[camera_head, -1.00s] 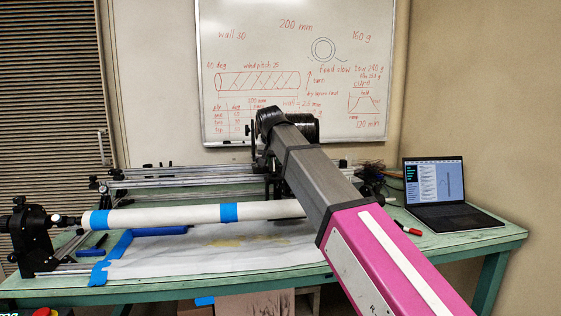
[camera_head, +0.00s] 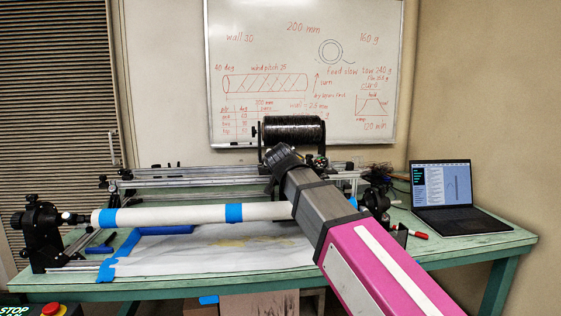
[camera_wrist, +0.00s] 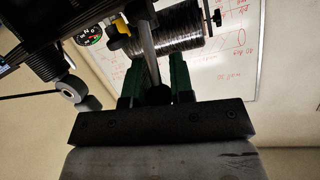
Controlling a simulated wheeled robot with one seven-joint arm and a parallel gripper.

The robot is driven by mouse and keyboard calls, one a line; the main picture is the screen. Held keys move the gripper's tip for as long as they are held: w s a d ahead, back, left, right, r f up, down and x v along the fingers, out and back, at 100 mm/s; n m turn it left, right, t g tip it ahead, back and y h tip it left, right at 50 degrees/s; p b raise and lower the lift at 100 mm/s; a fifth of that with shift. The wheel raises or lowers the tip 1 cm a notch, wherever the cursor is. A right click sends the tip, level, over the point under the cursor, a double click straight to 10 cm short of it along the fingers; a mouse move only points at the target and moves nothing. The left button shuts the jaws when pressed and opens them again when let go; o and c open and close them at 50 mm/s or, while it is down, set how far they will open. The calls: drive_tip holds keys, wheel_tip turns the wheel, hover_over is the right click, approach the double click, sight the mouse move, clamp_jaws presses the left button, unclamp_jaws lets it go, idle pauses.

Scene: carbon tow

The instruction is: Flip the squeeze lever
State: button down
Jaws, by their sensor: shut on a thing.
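In the wrist view the two green fingers of my gripper (camera_wrist: 158,66) stand either side of a grey metal lever (camera_wrist: 147,42) with a dark rounded end. The gripper is shut on this lever, near that end. I take it to be the squeeze lever; its far end runs up out of the picture. In the head view my arm covers the gripper and the lever, just below the black spool (camera_head: 293,131). The spool also shows in the wrist view (camera_wrist: 178,36), beyond the fingers.
A round gauge (camera_wrist: 88,36), a yellow part (camera_wrist: 122,22) and grey rollers (camera_wrist: 70,92) lie close by at upper left. A white tube (camera_head: 170,214) spans the green bench's left side. A laptop (camera_head: 441,184) and a red marker (camera_head: 420,235) are at the right.

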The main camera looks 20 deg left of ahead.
drive_tip(key=shift+s, duration=0.1)
idle(0.3)
drive_tip(key=c, duration=1)
unclamp_jaws()
drive_tip(key=v, duration=1)
drive_tip(key=shift+s+d+f, duration=0.2)
drive_tip(key=shift+s+d, duration=0.1)
drive_tip(key=shift+s, duration=0.1)
